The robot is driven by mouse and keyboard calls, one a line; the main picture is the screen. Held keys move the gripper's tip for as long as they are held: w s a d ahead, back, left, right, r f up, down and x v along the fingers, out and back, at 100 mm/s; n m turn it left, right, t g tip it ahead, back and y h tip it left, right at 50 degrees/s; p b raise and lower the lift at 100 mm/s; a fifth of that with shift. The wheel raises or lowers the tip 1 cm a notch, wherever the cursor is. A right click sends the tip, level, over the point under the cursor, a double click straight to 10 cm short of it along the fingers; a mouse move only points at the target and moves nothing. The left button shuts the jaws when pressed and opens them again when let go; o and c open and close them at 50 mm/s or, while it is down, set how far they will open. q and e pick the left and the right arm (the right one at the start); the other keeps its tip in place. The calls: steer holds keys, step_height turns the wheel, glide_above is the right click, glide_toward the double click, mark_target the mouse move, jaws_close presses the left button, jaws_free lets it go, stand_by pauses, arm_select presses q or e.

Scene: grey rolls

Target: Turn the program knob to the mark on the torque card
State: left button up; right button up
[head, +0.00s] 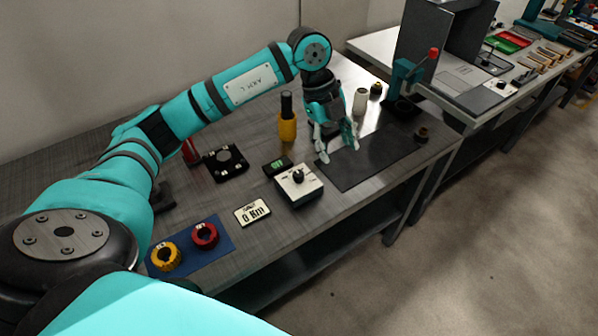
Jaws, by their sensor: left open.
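The program knob (298,175) is a small black knob on top of a white box (301,193) near the middle of the table. The torque card (252,212) is a cream card with black text lying left of the box; it seems to read "0 Nm" or "8 Nm", too small to be sure. My left gripper (338,150) is open and empty, pointing down behind and to the right of the knob, apart from it. The knob's pointer and the marks around it are too small to read. My right gripper is not in view.
A black display with green text (278,164) sits behind the box. A yellow and black tool (287,122) stands behind. A dark mat (372,161) lies right. Red (205,235) and yellow (165,256) rings lie on a blue mat (222,246). A teal press (401,80) stands far right.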

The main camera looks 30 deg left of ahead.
arm_select(q)
steer(key=a+r+n+y, duration=0.3)
steer(key=a+y, duration=0.1)
steer(key=a, duration=0.5)
steer(key=p, duration=0.3)
glide_toward(299, 174)
steer(key=shift+g, duration=0.4)
steer(key=f, duration=0.9)
steer(key=shift+w+a+f, duration=0.2)
steer(key=shift+w+f, duration=0.2)
jaws_close()
